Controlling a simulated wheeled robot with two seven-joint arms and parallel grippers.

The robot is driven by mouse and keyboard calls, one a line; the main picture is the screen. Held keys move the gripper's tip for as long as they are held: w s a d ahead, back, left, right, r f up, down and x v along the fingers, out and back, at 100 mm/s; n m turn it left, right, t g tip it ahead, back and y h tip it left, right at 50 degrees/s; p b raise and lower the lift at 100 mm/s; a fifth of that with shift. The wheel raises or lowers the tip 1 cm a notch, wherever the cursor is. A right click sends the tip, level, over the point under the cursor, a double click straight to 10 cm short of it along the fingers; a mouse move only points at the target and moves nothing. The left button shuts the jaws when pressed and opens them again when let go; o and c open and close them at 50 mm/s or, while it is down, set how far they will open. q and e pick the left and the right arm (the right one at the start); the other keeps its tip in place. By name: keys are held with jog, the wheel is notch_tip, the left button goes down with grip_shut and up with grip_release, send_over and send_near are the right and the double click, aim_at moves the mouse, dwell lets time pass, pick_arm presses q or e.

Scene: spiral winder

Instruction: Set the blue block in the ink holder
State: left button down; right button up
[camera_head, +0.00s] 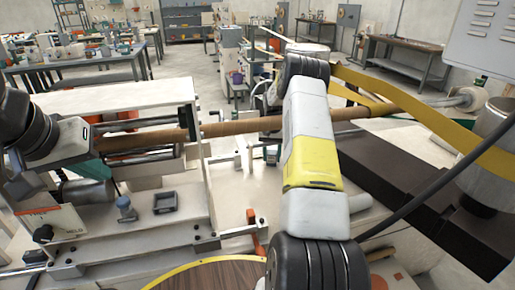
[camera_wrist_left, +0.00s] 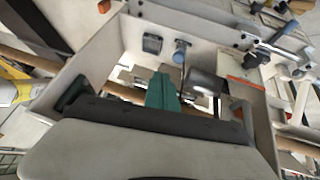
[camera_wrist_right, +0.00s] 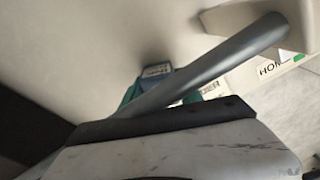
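The blue block appears to be the small blue-grey piece (camera_head: 125,208) standing on the pale machine bed, left of a square grey ink holder (camera_head: 165,202). The holder is open on top and looks empty. In the left wrist view the blue piece (camera_wrist_left: 180,51) and holder (camera_wrist_left: 152,44) are side by side, apart, beyond the fingers.
A long brown tube (camera_head: 245,126) crosses behind the bed. The grey bar (camera_wrist_right: 205,68) runs close before my right wrist camera, with a teal-edged, blue-labelled part (camera_wrist_right: 156,70) behind it. A yellow band (camera_head: 430,118) spans the right. A round wooden disc (camera_head: 215,275) is at front.

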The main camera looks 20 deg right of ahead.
jog(key=shift+o, duration=1.4)
jog(key=shift+r, duration=0.1)
